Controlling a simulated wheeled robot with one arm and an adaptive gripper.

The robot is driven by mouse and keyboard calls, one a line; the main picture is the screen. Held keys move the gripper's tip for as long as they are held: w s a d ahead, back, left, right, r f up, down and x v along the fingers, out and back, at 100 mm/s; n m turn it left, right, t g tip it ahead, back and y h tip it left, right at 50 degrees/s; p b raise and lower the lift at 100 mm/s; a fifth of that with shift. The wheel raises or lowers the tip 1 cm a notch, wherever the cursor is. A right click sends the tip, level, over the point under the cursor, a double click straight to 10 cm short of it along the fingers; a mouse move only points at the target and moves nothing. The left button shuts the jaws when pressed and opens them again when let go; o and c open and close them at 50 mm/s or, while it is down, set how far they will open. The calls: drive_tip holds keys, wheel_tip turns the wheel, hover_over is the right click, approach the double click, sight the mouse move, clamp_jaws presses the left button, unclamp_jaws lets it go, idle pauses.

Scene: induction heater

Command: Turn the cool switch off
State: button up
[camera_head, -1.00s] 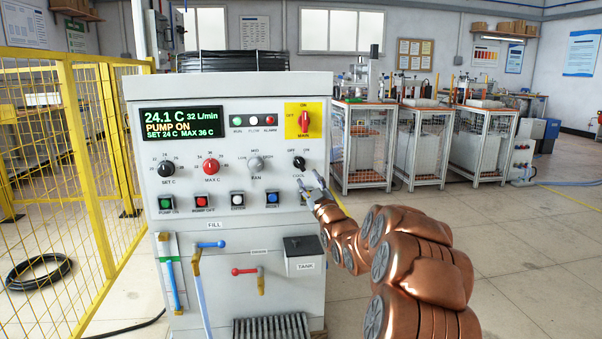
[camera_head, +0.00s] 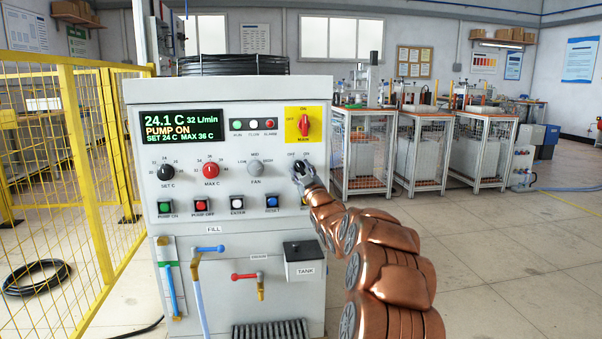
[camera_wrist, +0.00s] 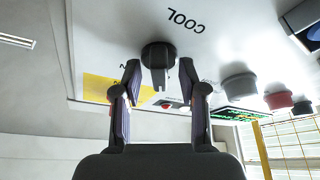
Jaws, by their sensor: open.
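The cool switch is a black rotary knob on the right of the white cabinet's panel, with OFF and ON printed above it. In the wrist view the knob (camera_wrist: 158,56) shows with the word COOL beside it, and its grip bar stands between the fingertips. My gripper (camera_wrist: 132,75) is open, with one finger on each side of the knob; I cannot tell whether they touch it. In the head view my gripper (camera_head: 302,172) reaches the panel and covers much of the knob, so its pointing direction is hard to read.
The red main switch (camera_head: 304,125) on its yellow plate is just above. The fan knob (camera_head: 255,168) is to the left. A row of push buttons (camera_head: 237,204) runs below, and a grey tank box (camera_head: 304,262) sticks out lower down. A yellow mesh fence (camera_head: 75,160) stands left.

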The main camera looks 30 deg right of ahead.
clamp_jaws()
drive_tip(key=shift+w+a+r+m+h+p, duration=0.15)
drive_tip(key=shift+m+h+p, duration=0.45)
drive_tip(key=shift+m, duration=0.6)
drive_tip(key=m+h+p, duration=0.1)
drive_tip(key=m+h, duration=0.1)
drive_tip(key=m, duration=0.1)
drive_tip(key=shift+m, duration=0.3)
unclamp_jaws()
